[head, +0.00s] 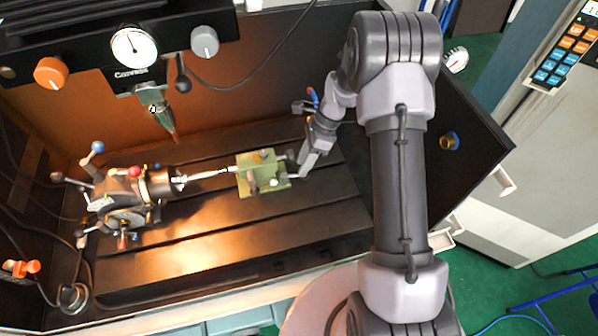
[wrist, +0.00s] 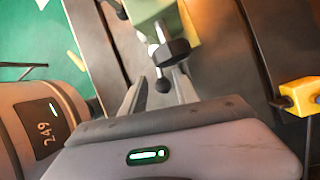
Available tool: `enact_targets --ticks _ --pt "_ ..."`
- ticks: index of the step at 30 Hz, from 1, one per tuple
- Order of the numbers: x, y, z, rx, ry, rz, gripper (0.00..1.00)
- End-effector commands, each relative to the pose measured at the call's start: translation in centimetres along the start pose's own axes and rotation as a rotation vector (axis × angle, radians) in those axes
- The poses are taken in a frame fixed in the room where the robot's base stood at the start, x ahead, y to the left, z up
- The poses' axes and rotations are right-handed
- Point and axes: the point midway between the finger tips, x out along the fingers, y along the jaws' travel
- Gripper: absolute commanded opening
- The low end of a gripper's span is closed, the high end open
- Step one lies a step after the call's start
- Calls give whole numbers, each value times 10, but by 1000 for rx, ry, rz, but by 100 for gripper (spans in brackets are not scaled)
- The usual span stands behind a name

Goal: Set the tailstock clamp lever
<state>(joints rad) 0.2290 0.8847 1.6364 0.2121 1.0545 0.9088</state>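The green tailstock (head: 243,180) stands on the slotted table in the middle of the head view. Its green body also shows at the top of the wrist view (wrist: 146,8). In the wrist view, a black disc (wrist: 178,50) with a silver rod (wrist: 160,33) and a black ball knob (wrist: 163,85) sits at its near end. I cannot tell which of these parts is the clamp lever. My gripper (head: 304,172) is at the tailstock's right end. In the wrist view its fingers (wrist: 158,92) are apart, with the ball knob appearing between them; contact is unclear.
The indexing chuck (head: 155,185), with red and blue knobs, stands left, and a thin shaft (head: 210,174) runs from it to the tailstock. A drill head (head: 120,50) hangs above left. The tray wall (head: 440,120) is right. The front table is clear.

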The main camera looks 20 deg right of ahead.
Motion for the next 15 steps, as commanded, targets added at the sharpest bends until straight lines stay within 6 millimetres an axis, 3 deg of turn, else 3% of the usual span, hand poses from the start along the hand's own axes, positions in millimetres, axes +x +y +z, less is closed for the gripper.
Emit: enact_targets --ticks 3,6,15 --pt "23 0 0 0 0 2 36" --pt "32 0 0 -1 0 1 36" --pt "35 0 0 -1 0 0 36"
